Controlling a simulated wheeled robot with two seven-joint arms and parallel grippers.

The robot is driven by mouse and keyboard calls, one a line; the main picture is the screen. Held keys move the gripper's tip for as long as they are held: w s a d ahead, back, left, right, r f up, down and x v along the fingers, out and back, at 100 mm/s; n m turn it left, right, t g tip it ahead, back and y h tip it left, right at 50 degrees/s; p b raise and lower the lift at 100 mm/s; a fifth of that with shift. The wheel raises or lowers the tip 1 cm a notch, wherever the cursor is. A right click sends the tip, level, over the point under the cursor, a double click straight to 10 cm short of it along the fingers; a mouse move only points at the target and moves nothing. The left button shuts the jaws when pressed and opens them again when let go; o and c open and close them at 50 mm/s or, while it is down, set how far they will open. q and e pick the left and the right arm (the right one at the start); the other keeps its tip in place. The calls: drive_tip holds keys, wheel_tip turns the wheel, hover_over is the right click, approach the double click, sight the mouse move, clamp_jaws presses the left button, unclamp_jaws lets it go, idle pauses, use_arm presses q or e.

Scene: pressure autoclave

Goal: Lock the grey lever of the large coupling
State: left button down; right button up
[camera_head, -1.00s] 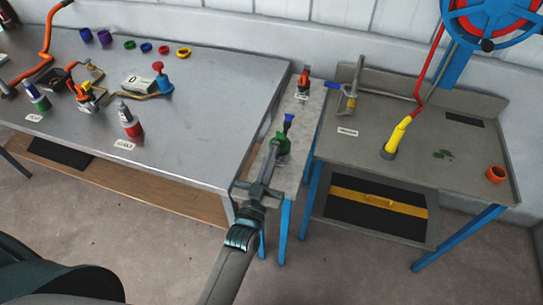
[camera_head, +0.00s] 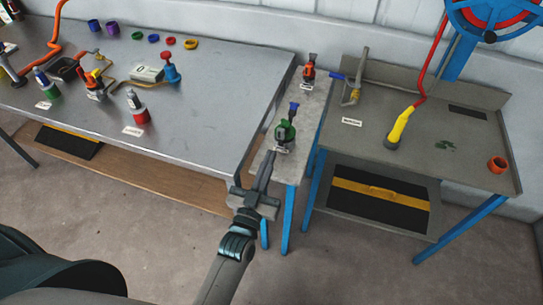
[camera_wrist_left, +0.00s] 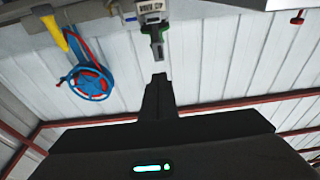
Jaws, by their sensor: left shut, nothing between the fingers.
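A green coupling (camera_head: 285,132) with a dark blue top stands upright on the narrow grey bench (camera_head: 314,112). A smaller-looking orange coupling (camera_head: 309,73) stands farther back on it. I cannot make out a grey lever on either or tell which is the large coupling. My left gripper (camera_head: 268,160) is shut and empty, in front of and a little below the green coupling, with a gap between. In the left wrist view my fingers (camera_wrist_left: 158,82) point at a dark, green-edged part (camera_wrist_left: 157,45) below a pale fitting (camera_wrist_left: 150,10), apart from it. My right gripper is not in view.
The large metal table (camera_head: 205,128) on the left holds a red-based coupling (camera_head: 138,108), a blue valve (camera_head: 170,70) and several coloured rings.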

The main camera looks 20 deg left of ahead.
use_arm(q)
drive_tip(key=r+b+v, duration=0.1)
drive_tip(key=b+v, duration=0.1)
drive_tip(key=v, duration=0.4)
drive_tip(key=shift+s+r, duration=0.25)
drive_tip(key=shift+s, duration=0.25)
drive_tip(key=s+d+f+m+g, duration=0.1)
drive_tip(key=s+f+g, duration=0.2)
drive_tip(key=f, duration=1)
drive_tip(key=s+f+g+h, duration=0.1)
drive_tip(key=s+f+g, duration=0.2)
drive_tip(key=f, duration=1)
drive_tip(key=s+d+f+m+g, duration=0.1)
drive_tip(key=s+f+g, duration=0.25)
drive_tip(key=f, duration=1.05)
drive_tip(key=s+a+f+g, duration=0.3)
drive_tip(key=s+f, duration=0.4)
drive_tip(key=s, duration=0.3)
drive_tip(key=s+a+f+g+y, duration=0.1)
drive_tip(key=s+a+f+g, duration=0.2)
drive_tip(key=s+a+f, duration=0.2)
drive_tip(key=s+a+f+g+b, duration=0.1)
drive_tip(key=s+a+f+g, duration=0.3)
drive_tip(key=s+f, duration=0.6)
drive_tip(key=s, duration=0.6)
drive_tip(key=shift+f+y, duration=0.3)
drive_tip(key=shift+y, duration=0.1)
